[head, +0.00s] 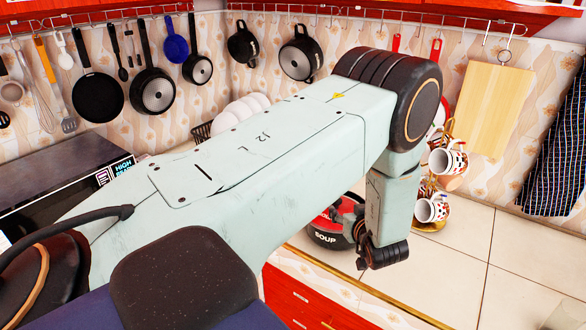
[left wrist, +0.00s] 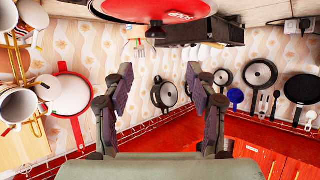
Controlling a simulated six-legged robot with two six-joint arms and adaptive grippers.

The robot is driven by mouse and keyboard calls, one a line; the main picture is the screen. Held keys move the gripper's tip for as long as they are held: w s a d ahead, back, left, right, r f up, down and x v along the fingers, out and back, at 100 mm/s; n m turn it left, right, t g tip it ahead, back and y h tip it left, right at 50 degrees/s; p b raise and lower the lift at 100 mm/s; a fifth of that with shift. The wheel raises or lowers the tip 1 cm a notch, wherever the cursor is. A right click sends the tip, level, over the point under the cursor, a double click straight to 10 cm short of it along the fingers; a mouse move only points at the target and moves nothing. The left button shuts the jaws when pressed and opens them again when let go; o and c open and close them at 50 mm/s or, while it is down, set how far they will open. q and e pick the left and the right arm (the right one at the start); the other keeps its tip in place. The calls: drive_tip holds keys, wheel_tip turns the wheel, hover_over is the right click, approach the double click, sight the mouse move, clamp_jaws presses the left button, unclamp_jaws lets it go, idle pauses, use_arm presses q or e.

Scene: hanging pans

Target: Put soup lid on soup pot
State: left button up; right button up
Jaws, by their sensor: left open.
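The soup vessel (head: 325,238) stands on the counter below my left forearm in the head view. It has a black side marked SOUP and red above it, partly covered by my wrist. In the left wrist view, which looks upside down, a red round piece with a pale rim and white lettering (left wrist: 150,8) is cut off by the top edge. I cannot tell whether this is the lid or the pot, or whether a lid is seated. My left gripper (left wrist: 160,84) is open, with nothing between its fingers. My right gripper is not in view.
Mugs on a gold stand (head: 432,208) are close right of my left wrist. A black appliance (head: 60,195) is at the left. Pans (head: 98,95) and a cutting board (head: 494,110) hang on the walls.

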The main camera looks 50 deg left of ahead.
use_arm(q)
drive_tip(key=s+d+f+m+g+h, duration=0.1)
drive_tip(key=s+d+f+m+h, duration=0.25)
drive_tip(key=s+f, duration=0.45)
drive_tip(key=s+d+f+m+g+h, duration=0.1)
drive_tip(key=s+d+f+m+h, duration=0.3)
drive_tip(key=s, duration=0.5)
drive_tip(key=s+d+m+g+h, duration=0.1)
drive_tip(key=s+d, duration=0.3)
drive_tip(key=s, duration=0.6)
drive_tip(key=s+d+f+m+g+h, duration=0.1)
drive_tip(key=s+d+g, duration=0.3)
drive_tip(key=s, duration=0.6)
drive_tip(key=shift+f+m+h, duration=0.2)
drive_tip(key=shift+m+h, duration=0.35)
drive_tip(key=shift+h, duration=0.2)
